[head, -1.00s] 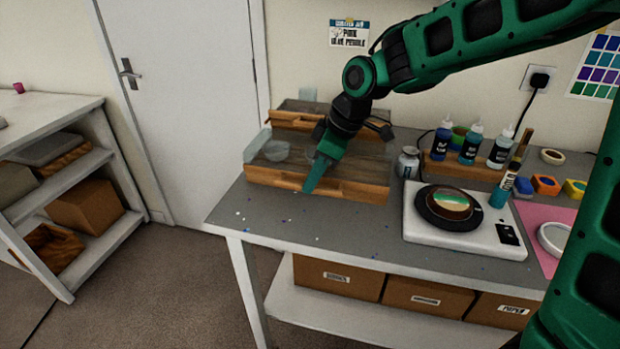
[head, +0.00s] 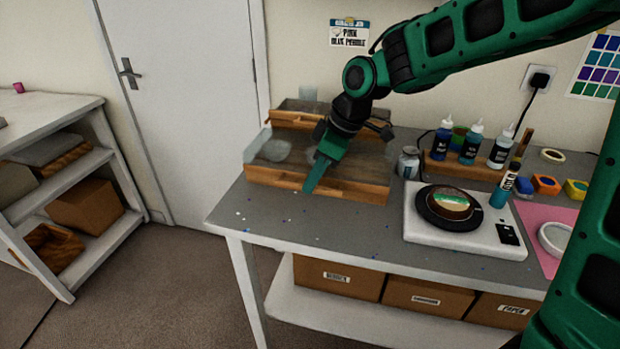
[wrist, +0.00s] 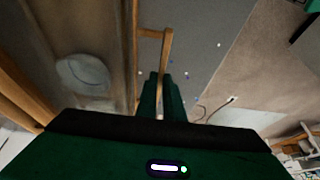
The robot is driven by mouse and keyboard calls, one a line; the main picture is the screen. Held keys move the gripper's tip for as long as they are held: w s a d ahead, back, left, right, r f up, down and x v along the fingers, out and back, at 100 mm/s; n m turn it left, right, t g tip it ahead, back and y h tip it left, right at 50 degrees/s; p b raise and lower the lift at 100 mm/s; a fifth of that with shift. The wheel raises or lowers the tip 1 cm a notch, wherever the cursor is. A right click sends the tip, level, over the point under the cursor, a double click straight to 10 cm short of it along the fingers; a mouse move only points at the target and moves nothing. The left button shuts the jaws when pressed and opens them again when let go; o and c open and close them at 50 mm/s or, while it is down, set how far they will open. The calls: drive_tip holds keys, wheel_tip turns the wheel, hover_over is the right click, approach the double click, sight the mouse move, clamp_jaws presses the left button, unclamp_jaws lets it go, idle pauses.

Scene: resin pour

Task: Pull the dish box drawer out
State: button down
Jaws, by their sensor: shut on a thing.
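The dish box (head: 270,172) is a low wooden box with a clear cover, at the back left of the grey worktop. Its drawer front (head: 350,190) is a wooden strip facing the table's front edge. My gripper (head: 309,186) reaches down from above and is shut on the drawer's handle. In the wrist view the fingers (wrist: 162,95) are at the wooden handle (wrist: 166,50), which stands off the drawer front. A round clear lid or dish (wrist: 82,74) shows beside it. The fingers hide part of the handle. I cannot tell how far the drawer is out.
A white turntable base (head: 465,236) with a round piece on it stands right of the box. Dropper bottles (head: 470,143) and a small jar (head: 408,162) stand behind it. The worktop in front of the box is clear except for small specks.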

drive_tip(key=s+a, duration=0.4)
drive_tip(key=s, duration=0.7)
drive_tip(key=shift+s+a+r, duration=0.15)
drive_tip(key=shift+s+a, duration=0.1)
drive_tip(key=shift+s, duration=0.1)
drive_tip(key=c, duration=1.9)
unclamp_jaws()
drive_tip(key=shift+o, duration=0.2)
drive_tip(key=shift+d, duration=0.1)
drive_tip(key=v, duration=1)
drive_tip(key=shift+r, duration=0.3)
drive_tip(key=shift+d, duration=0.1)
